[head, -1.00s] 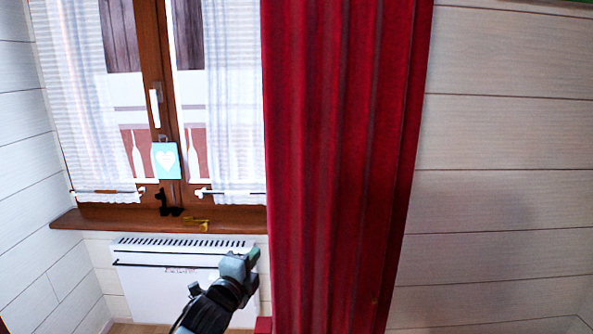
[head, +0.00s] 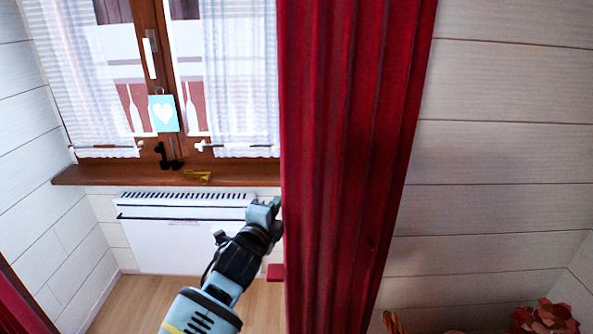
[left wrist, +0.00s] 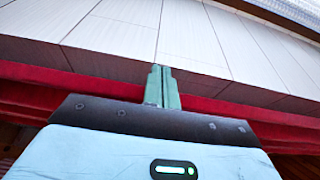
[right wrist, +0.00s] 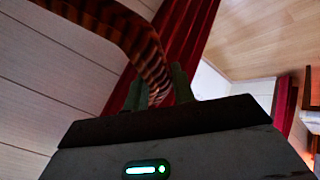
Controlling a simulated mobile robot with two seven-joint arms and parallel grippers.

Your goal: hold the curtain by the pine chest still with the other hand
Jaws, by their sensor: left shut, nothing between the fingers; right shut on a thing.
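The red curtain (head: 350,150) hangs in long folds at the right of the window in the head view. My left gripper (head: 273,207) is at the curtain's left edge, in front of the radiator; I cannot tell whether it touches the cloth. In the left wrist view its green fingers (left wrist: 162,87) are shut and empty, with the curtain (left wrist: 105,86) across behind them. In the right wrist view my right gripper (right wrist: 158,92) is shut on a curved, striped orange-brown strip (right wrist: 150,62). The red curtain (right wrist: 180,35) is behind it. I cannot make out the pine chest.
A white radiator (head: 180,245) is below the brown windowsill (head: 110,175). A small yellow object (head: 197,176) and a black figure lie on the sill. A second red curtain (head: 18,310) shows at lower left. A red, faceted object (head: 545,318) is at lower right.

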